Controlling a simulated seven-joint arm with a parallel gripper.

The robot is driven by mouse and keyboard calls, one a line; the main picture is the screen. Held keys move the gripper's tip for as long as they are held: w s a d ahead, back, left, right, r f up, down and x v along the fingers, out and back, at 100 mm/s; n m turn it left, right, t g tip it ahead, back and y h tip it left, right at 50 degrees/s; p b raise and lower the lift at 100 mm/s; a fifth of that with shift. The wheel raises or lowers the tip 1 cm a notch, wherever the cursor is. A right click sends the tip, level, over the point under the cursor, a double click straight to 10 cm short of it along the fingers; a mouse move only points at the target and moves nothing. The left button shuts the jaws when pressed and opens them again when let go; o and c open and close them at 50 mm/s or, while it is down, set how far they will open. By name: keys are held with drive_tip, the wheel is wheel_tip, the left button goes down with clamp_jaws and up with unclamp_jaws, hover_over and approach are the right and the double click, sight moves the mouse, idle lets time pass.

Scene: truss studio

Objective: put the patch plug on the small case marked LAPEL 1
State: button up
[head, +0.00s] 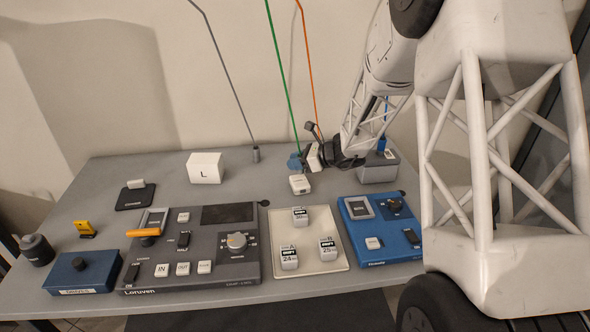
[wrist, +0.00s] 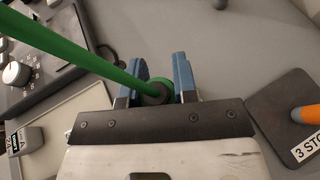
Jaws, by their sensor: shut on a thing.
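My gripper (head: 297,162) is over the back middle of the table. In the wrist view its blue fingers (wrist: 157,88) are shut on a dark round plug (wrist: 154,94) with a green cord. The green cord (head: 283,85) runs up and out of the head view. I cannot read LAPEL 1 on anything. A small white case (head: 299,185) lies just in front of the gripper; its marking is too small to read. Three small labelled blocks (head: 289,258) stand on the cream tray (head: 333,262); their large figures look like 24, 25 and 30.
A white block marked L (head: 205,168) and a grey cord's plug (head: 256,154) stand at the back. An orange-cord plug (wrist: 305,114) stands on a dark pad (wrist: 285,134). A grey box (head: 377,173) is right of the gripper; a grey recorder (head: 190,274) and blue device (head: 385,245) are in front.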

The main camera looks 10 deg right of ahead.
drive_tip(key=shift+w, duration=0.35)
drive_tip(key=shift+f, duration=0.1)
drive_tip(key=shift+f, duration=1.7)
drive_tip(key=shift+f, duration=0.1)
drive_tip(key=o, duration=0.9)
drive_tip(key=shift+v, duration=6.05)
drive_tip(key=shift+s+a, duration=0.1)
drive_tip(key=shift+s, duration=0.05)
